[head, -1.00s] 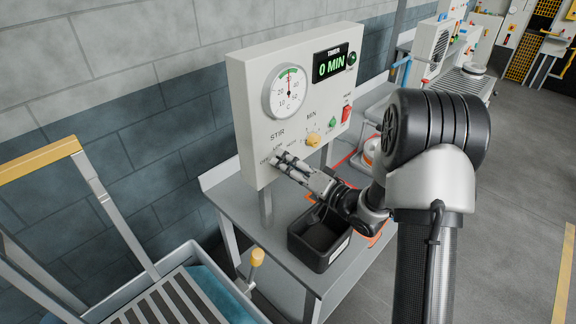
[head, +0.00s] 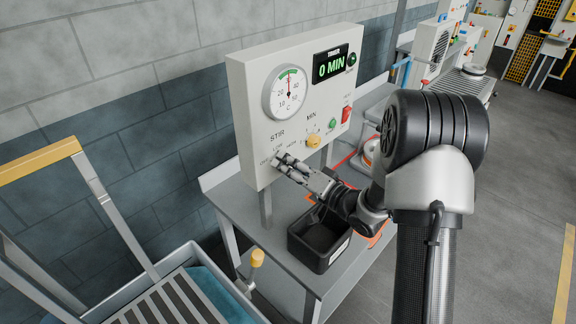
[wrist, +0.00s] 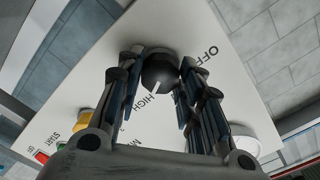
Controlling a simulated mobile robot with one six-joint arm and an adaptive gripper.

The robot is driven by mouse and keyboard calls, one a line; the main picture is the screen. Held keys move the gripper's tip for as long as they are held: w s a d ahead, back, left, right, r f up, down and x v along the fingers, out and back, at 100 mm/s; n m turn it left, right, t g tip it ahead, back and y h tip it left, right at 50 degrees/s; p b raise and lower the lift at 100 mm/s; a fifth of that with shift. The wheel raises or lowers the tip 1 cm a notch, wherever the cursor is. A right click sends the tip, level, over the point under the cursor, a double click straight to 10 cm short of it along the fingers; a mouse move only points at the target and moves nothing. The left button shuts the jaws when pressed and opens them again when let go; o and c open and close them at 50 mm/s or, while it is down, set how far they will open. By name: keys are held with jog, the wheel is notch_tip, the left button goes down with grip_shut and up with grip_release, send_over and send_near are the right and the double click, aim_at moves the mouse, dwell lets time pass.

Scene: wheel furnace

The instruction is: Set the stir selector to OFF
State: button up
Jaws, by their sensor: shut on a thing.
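The stir selector is a dark round knob (wrist: 160,72) on the white control panel (head: 250,105). In the wrist view its white pointer mark points towards the HIGH label. The OFF label lies to the upper right of the knob in that view. My gripper (wrist: 160,64) has one finger on each side of the knob and is shut on it. In the head view my gripper (head: 280,163) reaches the panel's lower left, under the word STIR, and hides the knob. The OFF, LOW and HIGH labels show small around the fingertips.
Above the selector is a round dial (head: 285,92), with a timer display (head: 330,64) reading 0 MIN. A yellow knob (head: 313,140), a green button and a red switch (head: 346,115) lie to the right. A black bin (head: 318,240) stands below my wrist.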

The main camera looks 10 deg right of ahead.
jog(key=shift+n+b, duration=0.4)
jog(key=n+b, duration=1.3)
jog(key=n, duration=1.2)
jog(key=shift+b, duration=0.4)
jog(key=o, duration=1.1)
jog(key=shift+c, duration=0.2)
jog(key=shift+s, duration=0.1)
